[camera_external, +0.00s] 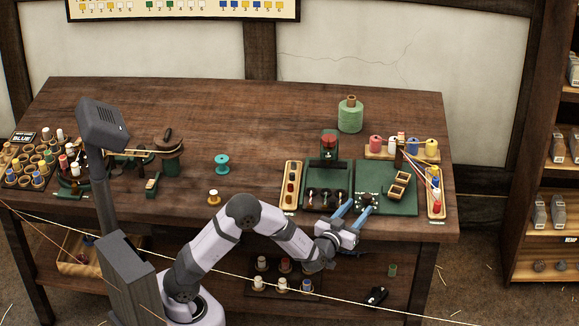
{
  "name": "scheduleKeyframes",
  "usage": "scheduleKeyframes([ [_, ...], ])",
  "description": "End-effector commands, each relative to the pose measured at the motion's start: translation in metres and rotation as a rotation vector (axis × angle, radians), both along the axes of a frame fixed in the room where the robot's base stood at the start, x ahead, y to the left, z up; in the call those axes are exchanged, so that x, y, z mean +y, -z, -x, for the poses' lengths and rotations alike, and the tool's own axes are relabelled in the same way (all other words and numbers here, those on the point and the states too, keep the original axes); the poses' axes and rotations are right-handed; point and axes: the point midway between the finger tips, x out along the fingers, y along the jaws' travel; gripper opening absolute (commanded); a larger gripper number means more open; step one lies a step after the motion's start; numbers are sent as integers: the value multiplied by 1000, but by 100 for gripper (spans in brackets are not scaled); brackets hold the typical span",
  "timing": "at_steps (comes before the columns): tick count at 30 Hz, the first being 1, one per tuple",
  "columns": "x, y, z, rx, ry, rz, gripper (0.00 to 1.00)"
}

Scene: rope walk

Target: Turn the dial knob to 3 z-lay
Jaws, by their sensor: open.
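My gripper (357,205) has two blue fingers spread apart, empty, at the front edge of the green panel right of center on the bench. Just left of the fingers, a row of small dark knobs or levers with pale tops (325,197) stands along the front of the dark green unit (327,172). Behind it is a small green block with a red top (329,144). I cannot tell which of these is the dial knob, and its markings, including 3 z-lay, are too small to read. The fingers appear apart from the knobs.
Wooden trays (291,185) and (435,192) flank the panels. A teal spool (222,163) stands left of them. The bench's back middle is clear.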

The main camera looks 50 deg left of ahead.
Motion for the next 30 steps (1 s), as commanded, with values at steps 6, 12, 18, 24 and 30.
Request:
scheduleKeyframes([
  [6, 0, 0, 2, 0, 0, 0, 43],
  [12, -2, -2, -1, -4, -13, 1, 43],
  [18, -9, -9, -11, -23, -122, 1, 43],
  [24, -18, -5, -12, -15, -260, 8, 43],
  [30, -21, 0, -9, -4, -316, 13, 43],
])
